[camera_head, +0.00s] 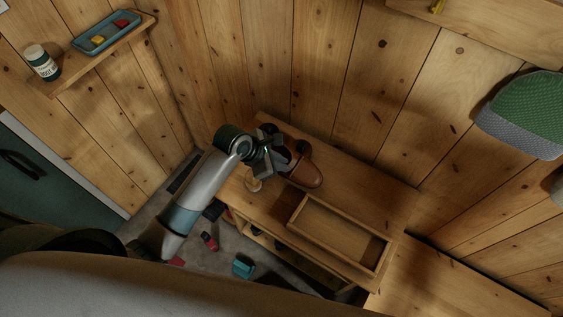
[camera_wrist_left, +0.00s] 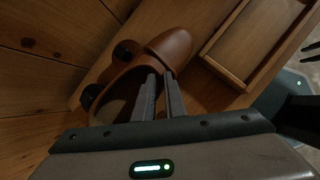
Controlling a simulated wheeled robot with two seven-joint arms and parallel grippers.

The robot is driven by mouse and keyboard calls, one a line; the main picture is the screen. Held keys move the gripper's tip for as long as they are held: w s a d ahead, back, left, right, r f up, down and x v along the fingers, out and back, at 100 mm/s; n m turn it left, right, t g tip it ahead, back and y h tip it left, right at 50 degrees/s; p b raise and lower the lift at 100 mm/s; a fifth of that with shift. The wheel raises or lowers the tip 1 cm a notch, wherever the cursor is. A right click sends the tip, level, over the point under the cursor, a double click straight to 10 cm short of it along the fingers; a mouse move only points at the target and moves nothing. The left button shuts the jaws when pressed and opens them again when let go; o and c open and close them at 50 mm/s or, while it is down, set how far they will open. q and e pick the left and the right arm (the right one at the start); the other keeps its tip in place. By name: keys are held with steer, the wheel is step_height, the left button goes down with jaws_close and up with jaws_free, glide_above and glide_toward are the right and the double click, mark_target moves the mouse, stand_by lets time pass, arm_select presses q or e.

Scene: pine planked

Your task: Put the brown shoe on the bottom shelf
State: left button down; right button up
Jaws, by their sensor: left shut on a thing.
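The brown shoe (camera_head: 305,174) is at the top of the wooden shoe bench (camera_head: 385,200), toward its back left end. My left gripper (camera_head: 279,157) is shut on the shoe's rim. In the left wrist view the two fingers (camera_wrist_left: 160,97) pinch the edge of the opening, and the shoe's rounded toe (camera_wrist_left: 170,48) points away up the picture. I cannot tell whether the shoe touches the bench top. The bench's lower shelf space (camera_head: 262,238) shows only in part below the front edge, with dark items in it. My right gripper does not show clearly.
A red thing (camera_head: 209,241) and a teal thing (camera_head: 243,266) lie on the floor in front.

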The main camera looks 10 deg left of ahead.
arm_select(q)
steer(key=shift+f, duration=0.4)
steer(key=c, duration=1.8)
jaws_free()
steer(key=shift+o, duration=0.2)
steer(key=shift+r, duration=0.1)
steer(key=b+v, duration=0.3)
steer(key=v, duration=0.9)
